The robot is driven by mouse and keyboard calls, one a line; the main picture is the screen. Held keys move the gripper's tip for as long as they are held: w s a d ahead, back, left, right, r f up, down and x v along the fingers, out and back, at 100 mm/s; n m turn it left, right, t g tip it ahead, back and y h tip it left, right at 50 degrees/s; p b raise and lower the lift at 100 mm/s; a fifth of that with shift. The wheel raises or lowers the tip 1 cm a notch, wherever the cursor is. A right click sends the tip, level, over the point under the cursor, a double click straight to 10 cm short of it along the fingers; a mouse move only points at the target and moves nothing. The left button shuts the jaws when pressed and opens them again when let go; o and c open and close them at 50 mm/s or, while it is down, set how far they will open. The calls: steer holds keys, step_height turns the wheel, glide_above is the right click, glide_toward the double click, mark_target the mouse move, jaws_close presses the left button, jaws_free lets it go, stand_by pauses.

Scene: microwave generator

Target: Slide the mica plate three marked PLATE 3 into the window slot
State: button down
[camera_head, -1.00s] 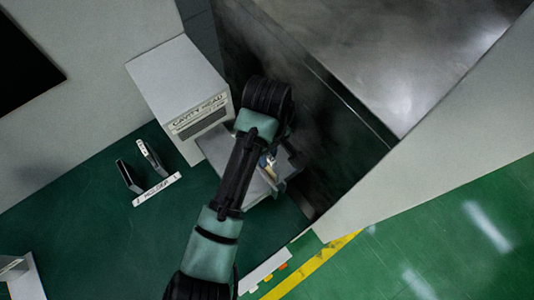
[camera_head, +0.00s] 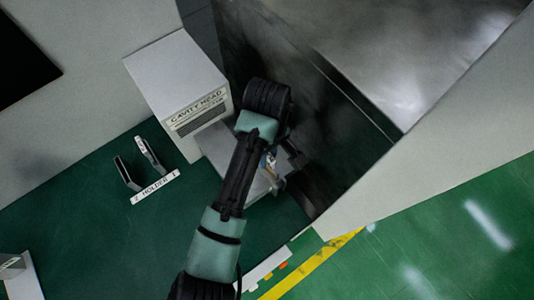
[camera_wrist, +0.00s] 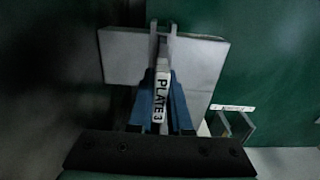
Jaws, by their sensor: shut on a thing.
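My gripper (camera_wrist: 160,110) has blue fingers and is shut on the mica plate three (camera_wrist: 161,95), whose light edge reads PLATE 3 in the wrist view. The plate is seen edge-on between the fingers. Beyond it lies a pale grey block (camera_wrist: 205,60) with two upright prongs (camera_wrist: 162,38) near its middle; I cannot tell whether the plate touches it or sits between the prongs. In the head view my gripper (camera_head: 270,170) is over a grey ledge (camera_head: 217,148) beside the box marked CAVITY HEAD (camera_head: 180,75), and my arm hides much of it. The window slot is not clearly visible.
A holder (camera_head: 140,165) with two dark uprights and a label reading HOLDER stands on the green bench left of my arm; it also shows in the wrist view (camera_wrist: 235,122). A large dark and metal panel (camera_head: 330,90) rises close on the right.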

steer(key=shift+f+b, duration=0.45)
steer(key=shift+f, duration=0.35)
steer(key=c, duration=0.8)
jaws_free()
steer(key=shift+o, duration=0.2)
steer(key=shift+r, duration=0.1)
step_height(320, 180, up, 13)
steer(key=p, duration=0.5)
